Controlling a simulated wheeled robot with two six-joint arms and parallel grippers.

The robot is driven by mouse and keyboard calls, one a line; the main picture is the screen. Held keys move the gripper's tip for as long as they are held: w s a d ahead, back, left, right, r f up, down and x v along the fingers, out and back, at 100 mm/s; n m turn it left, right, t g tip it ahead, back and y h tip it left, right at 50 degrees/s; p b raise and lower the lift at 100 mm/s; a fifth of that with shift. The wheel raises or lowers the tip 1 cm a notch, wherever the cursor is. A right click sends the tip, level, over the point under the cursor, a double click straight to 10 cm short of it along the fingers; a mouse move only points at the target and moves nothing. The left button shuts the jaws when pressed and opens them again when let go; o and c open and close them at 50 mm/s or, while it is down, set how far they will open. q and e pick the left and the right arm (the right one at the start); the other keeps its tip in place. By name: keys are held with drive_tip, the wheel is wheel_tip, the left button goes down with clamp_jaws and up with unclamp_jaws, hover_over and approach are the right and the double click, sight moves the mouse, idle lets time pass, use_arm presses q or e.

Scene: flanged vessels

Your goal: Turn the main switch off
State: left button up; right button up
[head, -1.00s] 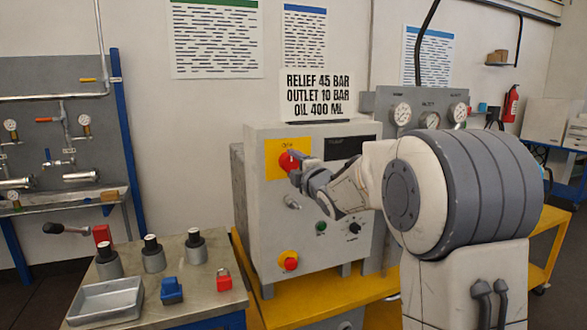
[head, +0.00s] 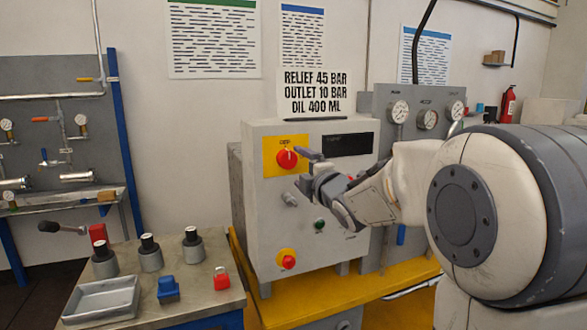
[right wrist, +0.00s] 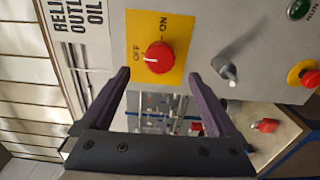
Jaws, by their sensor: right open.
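The main switch (head: 286,159) is a red round knob on a yellow plate, on the upper left of the grey cabinet front. It also shows in the right wrist view (right wrist: 159,57), with OFF and ON lettering beside it. Its white mark points toward the OFF lettering, the cabinet's upper side. My right gripper (head: 304,168) is open and empty, just right of the knob in the head view. In the right wrist view its fingers (right wrist: 160,76) are spread apart, with the knob beyond their tips and clear of them. My left gripper is not in view.
Below the switch are a grey lever (right wrist: 228,72), a green button (head: 319,224) and a red button on yellow (head: 288,262). A bench at left holds a metal tray (head: 102,300), a blue block (head: 168,290) and a red padlock (head: 221,279). Gauges (head: 398,111) stand right.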

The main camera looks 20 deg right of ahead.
drive_tip(key=shift+s, duration=2.15)
